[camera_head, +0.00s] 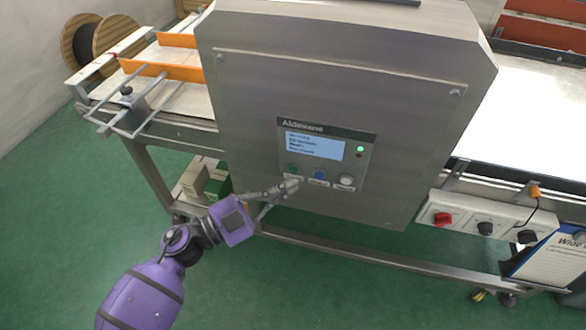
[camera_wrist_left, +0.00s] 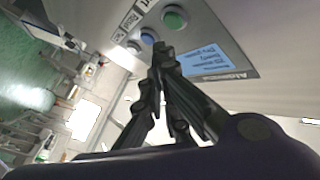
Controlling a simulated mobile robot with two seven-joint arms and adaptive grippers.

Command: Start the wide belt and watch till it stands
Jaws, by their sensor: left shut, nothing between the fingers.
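The wide belt (camera_head: 535,105) is a white conveyor running out to the right of a grey metal detector housing (camera_head: 335,65). The detector's panel has a lit blue screen (camera_head: 314,145), a green light (camera_head: 360,149), and green (camera_head: 293,170), blue (camera_head: 320,174) and white (camera_head: 346,180) buttons below. My left gripper (camera_head: 292,187) is shut and empty, its tips just below the panel's buttons. In the left wrist view the shut fingertips (camera_wrist_left: 162,48) are close to the blue button (camera_wrist_left: 147,37) and green button (camera_wrist_left: 174,18); contact cannot be told. My right gripper is not in view.
A control box (camera_head: 485,226) with a red knob (camera_head: 442,219) and black knobs hangs on the right frame rail. A clipboard sheet (camera_head: 548,257) hangs beside it. Orange guide rails (camera_head: 160,69) line the left belt. Small boxes (camera_head: 205,180) sit beneath. The green floor in front is clear.

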